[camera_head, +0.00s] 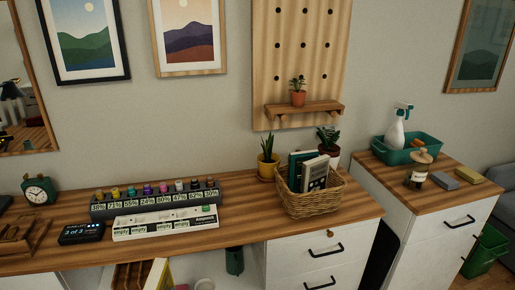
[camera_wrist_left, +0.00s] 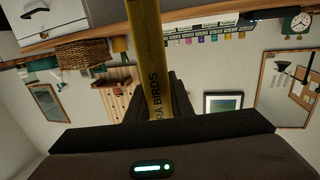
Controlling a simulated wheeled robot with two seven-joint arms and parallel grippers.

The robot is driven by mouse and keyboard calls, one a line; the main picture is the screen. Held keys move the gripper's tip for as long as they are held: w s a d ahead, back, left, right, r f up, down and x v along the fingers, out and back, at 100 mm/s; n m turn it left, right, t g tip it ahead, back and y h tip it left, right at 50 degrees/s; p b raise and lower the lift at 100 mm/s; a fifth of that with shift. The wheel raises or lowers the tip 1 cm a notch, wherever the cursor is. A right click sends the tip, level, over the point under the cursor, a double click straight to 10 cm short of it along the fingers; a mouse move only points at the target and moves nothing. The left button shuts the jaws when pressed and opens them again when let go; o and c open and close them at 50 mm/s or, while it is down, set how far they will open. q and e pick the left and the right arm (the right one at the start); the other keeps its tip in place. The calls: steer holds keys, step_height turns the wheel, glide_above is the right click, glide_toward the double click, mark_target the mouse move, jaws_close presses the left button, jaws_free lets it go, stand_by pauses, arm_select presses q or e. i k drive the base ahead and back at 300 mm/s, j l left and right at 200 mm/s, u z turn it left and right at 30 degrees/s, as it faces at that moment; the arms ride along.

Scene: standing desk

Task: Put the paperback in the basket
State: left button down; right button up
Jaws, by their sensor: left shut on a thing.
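The wicker basket (camera_head: 312,203) stands on the right part of the desk in the head view and holds a few books standing upright. It also shows in the left wrist view (camera_wrist_left: 83,52), upside down and apart from the held book. Neither gripper shows in the head view.
Two potted plants (camera_head: 267,167) stand behind the basket. Left of it are a rack of small bottles (camera_head: 157,200), a white labelled box (camera_head: 166,222), a dark display (camera_head: 81,233) and a green clock (camera_head: 39,190). The desk top (camera_head: 240,228) is bare just left of the basket.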

mark_target(314, 210)
steer(key=i+l+u, duration=0.25)
steer(key=l, duration=1.05)
steer(key=i+l+u, duration=0.3)
steer(key=l, duration=1)
steer(key=l+u, duration=0.25)
steer(key=l, duration=1.1)
